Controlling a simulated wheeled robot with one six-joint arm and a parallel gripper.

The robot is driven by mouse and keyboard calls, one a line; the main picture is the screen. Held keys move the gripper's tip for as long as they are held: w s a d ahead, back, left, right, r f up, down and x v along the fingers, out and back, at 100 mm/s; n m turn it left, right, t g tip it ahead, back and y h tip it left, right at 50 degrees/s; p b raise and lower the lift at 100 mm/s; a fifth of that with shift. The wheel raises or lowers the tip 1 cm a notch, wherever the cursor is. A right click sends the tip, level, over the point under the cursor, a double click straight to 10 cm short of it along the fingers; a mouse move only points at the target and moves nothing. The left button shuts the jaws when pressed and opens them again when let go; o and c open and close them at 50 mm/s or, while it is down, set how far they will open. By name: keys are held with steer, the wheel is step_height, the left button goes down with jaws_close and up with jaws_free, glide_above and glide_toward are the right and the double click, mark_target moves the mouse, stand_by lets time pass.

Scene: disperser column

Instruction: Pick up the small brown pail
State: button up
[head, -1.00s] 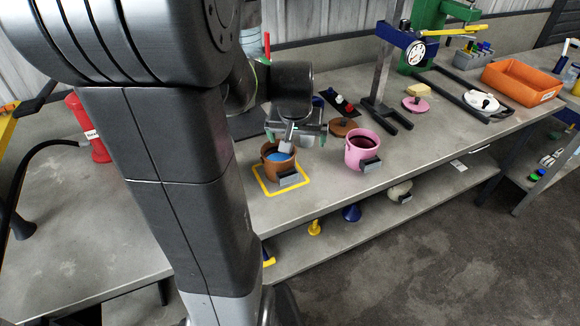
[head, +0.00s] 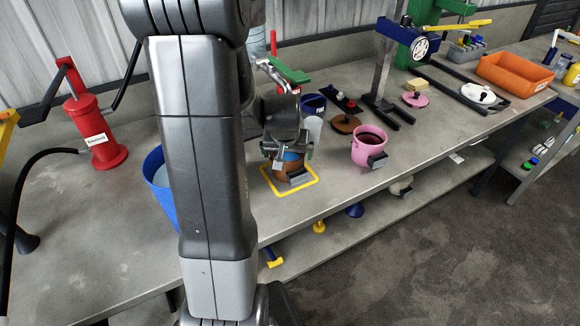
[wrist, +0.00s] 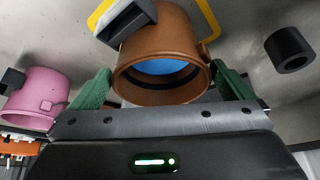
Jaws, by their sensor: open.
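The small brown pail (head: 285,172) stands inside a yellow square outline (head: 266,183) on the bench, with blue contents and a dark grey block handle (head: 299,178) on its side. In the wrist view the pail (wrist: 163,84) lies between my two green fingers, its mouth facing the camera. My gripper (head: 287,152) is open at the pail in the head view, covering part of its rim. In the wrist view a finger of my gripper (wrist: 163,92) shows on each side of the pail. Whether either finger touches it, I cannot tell.
A pink pail (head: 368,147) stands close to the right, also in the wrist view (wrist: 38,100). A brown lid (head: 346,124) and a white cup (head: 313,128) are behind. A large blue bucket (head: 160,185) and a red cylinder (head: 98,130) stand left. The front bench edge is near.

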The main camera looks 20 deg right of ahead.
steer(key=shift+w+f, duration=0.1)
steer(key=shift+f, duration=0.2)
steer(key=c, duration=1.7)
steer(key=shift+r, duration=0.25)
